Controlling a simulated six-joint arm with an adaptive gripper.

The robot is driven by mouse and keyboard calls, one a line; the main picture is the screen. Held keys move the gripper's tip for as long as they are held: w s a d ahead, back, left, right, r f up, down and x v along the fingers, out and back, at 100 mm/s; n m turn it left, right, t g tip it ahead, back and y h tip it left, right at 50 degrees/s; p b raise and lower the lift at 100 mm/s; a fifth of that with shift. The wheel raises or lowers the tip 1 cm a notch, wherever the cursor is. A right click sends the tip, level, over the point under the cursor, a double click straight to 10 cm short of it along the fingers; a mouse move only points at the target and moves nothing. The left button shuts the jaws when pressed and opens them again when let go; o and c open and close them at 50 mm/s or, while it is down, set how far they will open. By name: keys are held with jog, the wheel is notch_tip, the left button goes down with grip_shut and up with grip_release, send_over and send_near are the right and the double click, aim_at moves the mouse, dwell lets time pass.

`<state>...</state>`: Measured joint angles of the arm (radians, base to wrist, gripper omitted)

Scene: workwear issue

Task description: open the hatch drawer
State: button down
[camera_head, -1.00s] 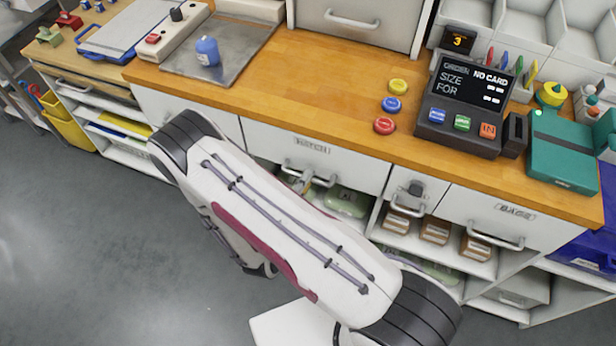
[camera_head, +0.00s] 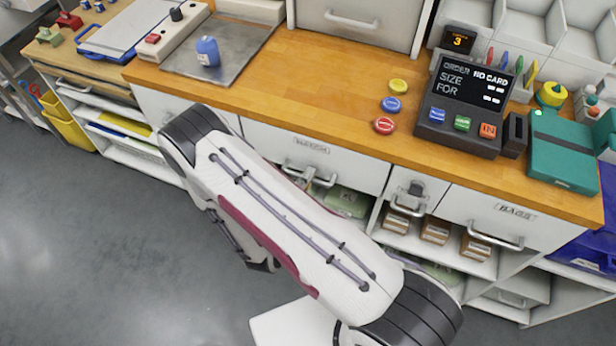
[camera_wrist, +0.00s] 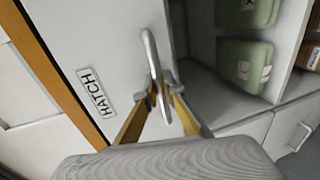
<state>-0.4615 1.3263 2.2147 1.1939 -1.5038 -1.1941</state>
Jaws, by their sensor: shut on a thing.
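The hatch drawer (camera_head: 345,170) is a white front under the wooden counter, with a label and a bar handle (camera_head: 312,176). In the wrist view its front (camera_wrist: 95,40) carries the word HATCH, and the grey handle (camera_wrist: 149,48) stands out from it. My gripper (camera_wrist: 162,98) is shut on the handle, with one finger on each side of the bar. In the head view my arm covers the gripper and part of the drawer's lower left. I cannot tell whether the drawer stands slightly out from the cabinet.
Below the drawer, an open shelf holds green packs (camera_wrist: 245,62). To the right are a small lock front (camera_head: 410,190), a drawer labelled BAGS (camera_head: 490,215) and shelved brown boxes (camera_head: 435,229). The counter (camera_head: 270,80) carries coloured buttons and an order terminal (camera_head: 465,105). The floor at left is clear.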

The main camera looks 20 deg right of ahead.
jog(key=shift+s, duration=0.1)
jog(key=f+v, duration=0.2)
jog(key=v, duration=1.1)
jog(key=f+v, duration=0.3)
jog(key=v, duration=0.9)
jog(key=shift+f+v, duration=0.2)
jog(key=shift+v, duration=0.8)
jog(key=shift+f, duration=0.15)
jog(key=c, duration=2.4)
grip_release()
jog(key=shift+a, duration=0.1)
jog(key=shift+v, duration=5.95)
jog(key=shift+f, duration=0.1)
